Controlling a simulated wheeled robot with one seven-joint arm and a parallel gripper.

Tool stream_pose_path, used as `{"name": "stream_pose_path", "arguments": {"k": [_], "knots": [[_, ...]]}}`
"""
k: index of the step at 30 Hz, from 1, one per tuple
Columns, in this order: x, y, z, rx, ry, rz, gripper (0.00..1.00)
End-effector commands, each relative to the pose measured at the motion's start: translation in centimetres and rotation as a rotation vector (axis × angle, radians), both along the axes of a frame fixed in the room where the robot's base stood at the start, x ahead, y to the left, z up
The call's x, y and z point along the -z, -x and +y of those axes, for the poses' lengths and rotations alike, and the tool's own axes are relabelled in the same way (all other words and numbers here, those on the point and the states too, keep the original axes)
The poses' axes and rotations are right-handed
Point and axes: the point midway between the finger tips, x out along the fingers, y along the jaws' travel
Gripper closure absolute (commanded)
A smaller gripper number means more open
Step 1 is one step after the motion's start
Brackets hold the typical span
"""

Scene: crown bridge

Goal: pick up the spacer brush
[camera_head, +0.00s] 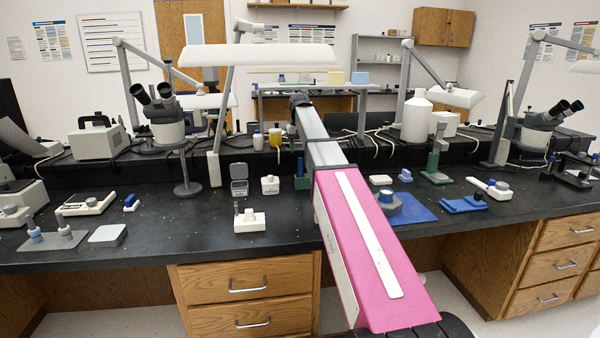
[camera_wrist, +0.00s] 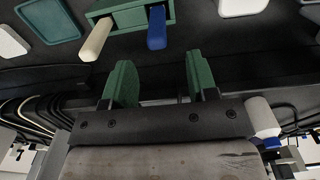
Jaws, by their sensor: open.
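In the wrist view my gripper (camera_wrist: 160,72) is open, with two green fingers spread apart and nothing between them. Ahead of the fingers is a green holder (camera_wrist: 178,13). A cream rod-like piece (camera_wrist: 96,40) and a dark blue piece (camera_wrist: 157,28) stick out of it, apart from the fingers. I cannot tell for certain which of them is the spacer brush; no bristles show clearly. In the head view a small green block (camera_head: 301,182) shows beside my arm, which hides part of that area and my gripper's fingers.
The wrist view also shows a dark green tray (camera_wrist: 48,20) and a white block (camera_wrist: 240,7). In the head view, a blue mat (camera_head: 418,207), a white block with a knob (camera_head: 250,222) and a grey hinged box (camera_head: 239,178) lie near my arm. A raised black ledge runs behind.

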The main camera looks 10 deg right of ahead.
Motion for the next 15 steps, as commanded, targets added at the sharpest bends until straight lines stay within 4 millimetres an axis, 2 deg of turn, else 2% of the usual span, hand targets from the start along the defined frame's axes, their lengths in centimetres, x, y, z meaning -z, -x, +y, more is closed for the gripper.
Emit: {"name": "stream_pose_path", "arguments": {"k": [3,11,15], "knots": [[1.9,0.1,0.0,0.000,0.000,0.001,0.47],[3.5,0.3,-0.1,0.000,0.000,0.000,0.47],[5.4,0.7,-0.2,0.000,0.000,0.002,0.47]]}}
